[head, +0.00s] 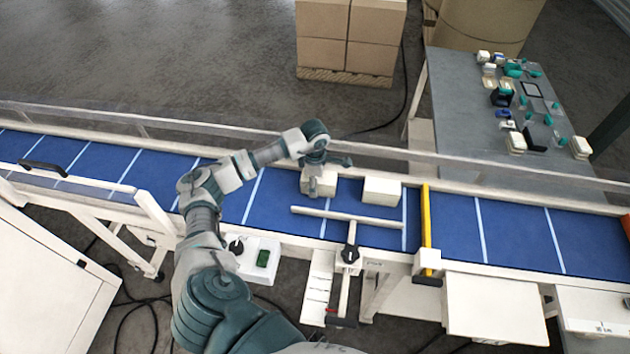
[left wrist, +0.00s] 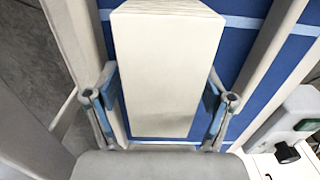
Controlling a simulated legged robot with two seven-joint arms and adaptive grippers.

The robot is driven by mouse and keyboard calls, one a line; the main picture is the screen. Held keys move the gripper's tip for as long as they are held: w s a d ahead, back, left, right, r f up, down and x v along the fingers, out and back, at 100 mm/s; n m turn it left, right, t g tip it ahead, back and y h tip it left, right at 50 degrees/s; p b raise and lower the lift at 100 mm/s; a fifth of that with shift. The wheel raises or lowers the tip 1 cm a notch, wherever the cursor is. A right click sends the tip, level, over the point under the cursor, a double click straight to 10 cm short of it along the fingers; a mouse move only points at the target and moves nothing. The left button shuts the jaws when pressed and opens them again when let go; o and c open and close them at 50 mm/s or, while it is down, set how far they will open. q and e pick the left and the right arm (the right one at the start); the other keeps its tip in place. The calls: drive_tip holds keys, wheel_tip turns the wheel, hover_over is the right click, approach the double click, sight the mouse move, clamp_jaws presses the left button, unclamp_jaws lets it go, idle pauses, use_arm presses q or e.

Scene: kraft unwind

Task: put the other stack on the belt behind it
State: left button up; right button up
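One pale stack (head: 325,192) sits on the blue belt (head: 270,195) left of centre in the head view. A second pale stack (head: 382,191) stands on the belt to its right, with a gap between them. My left gripper (head: 318,185) is over the left stack. In the left wrist view, its two fingers (left wrist: 162,98) straddle this stack (left wrist: 167,60), one on each long side. The fingers lie very close to the stack's sides; whether they press on it cannot be told. My right gripper is not in view.
A T-shaped bar (head: 347,218) lies over the belt in front of the stacks. A yellow bar (head: 426,230) crosses the belt right of them. A rail (head: 400,155) runs along the far edge. A grey table (head: 465,110) with small items stands behind.

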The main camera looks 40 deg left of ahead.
use_arm(q)
drive_tip(key=shift+d, duration=0.25)
drive_tip(key=shift+d+r, duration=0.25)
drive_tip(key=shift+r, duration=0.2)
drive_tip(key=r, duration=0.3)
drive_tip(key=r+b, duration=0.1)
drive_tip(key=r, duration=0.3)
drive_tip(key=r+b, duration=0.1)
drive_tip(key=r, duration=0.2)
drive_tip(key=shift+a+r, duration=0.25)
drive_tip(key=shift+a, duration=0.05)
drive_tip(key=shift+r, duration=0.3)
drive_tip(key=shift+d+r, duration=0.15)
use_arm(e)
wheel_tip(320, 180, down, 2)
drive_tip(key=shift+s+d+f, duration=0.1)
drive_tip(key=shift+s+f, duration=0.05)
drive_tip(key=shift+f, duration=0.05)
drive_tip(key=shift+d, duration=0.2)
